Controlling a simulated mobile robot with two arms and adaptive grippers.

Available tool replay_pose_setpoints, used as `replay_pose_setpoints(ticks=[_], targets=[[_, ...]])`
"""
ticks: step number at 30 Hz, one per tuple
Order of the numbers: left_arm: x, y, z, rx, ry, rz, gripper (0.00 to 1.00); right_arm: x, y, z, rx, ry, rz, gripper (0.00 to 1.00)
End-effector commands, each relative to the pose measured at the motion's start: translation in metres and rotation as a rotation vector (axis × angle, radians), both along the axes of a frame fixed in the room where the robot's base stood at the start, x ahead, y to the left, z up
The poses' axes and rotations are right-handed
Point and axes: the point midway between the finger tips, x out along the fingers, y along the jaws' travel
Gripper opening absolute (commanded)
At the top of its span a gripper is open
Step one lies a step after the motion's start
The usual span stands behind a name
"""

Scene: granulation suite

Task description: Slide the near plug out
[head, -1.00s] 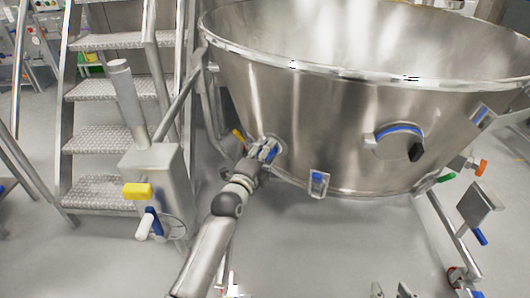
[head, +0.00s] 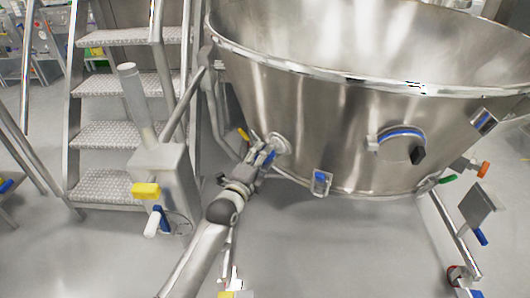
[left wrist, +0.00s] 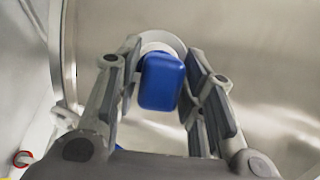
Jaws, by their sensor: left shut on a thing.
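The near plug shows as a blue block (left wrist: 162,81) with a pale round collar behind it in the left wrist view. My right gripper is not in view.
Steel steps (head: 110,135) stand at the left. A steel post box (head: 160,175) with a yellow block (head: 146,190) stands left of my arm. A blue latch (head: 321,182) and a round port with a blue edge (head: 402,145) are on the bowl. The floor below is mostly clear.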

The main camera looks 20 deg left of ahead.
Motion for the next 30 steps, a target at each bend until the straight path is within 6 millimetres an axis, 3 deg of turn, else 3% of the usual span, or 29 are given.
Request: replay_pose_setpoints(ticks=[11, 12, 15, 25, 30], targets=[[-0.002, 0.002, -0.003, 0.001, 0.004, 0.001, 0.0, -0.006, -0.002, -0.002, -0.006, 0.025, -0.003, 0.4], [-0.002, 0.002, -0.003, 0.002, 0.005, 0.001, 0.4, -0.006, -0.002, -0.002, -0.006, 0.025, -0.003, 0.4], [-0.002, 0.001, -0.002, 0.001, 0.004, 0.001, 0.5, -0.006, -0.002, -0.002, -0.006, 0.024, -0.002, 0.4], [-0.004, 0.001, -0.001, 0.0, 0.002, 0.0, 0.5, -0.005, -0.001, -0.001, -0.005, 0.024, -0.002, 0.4], [-0.023, 0.004, -0.002, 0.002, 0.004, 0.0, 0.5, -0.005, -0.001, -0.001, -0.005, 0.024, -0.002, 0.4]])
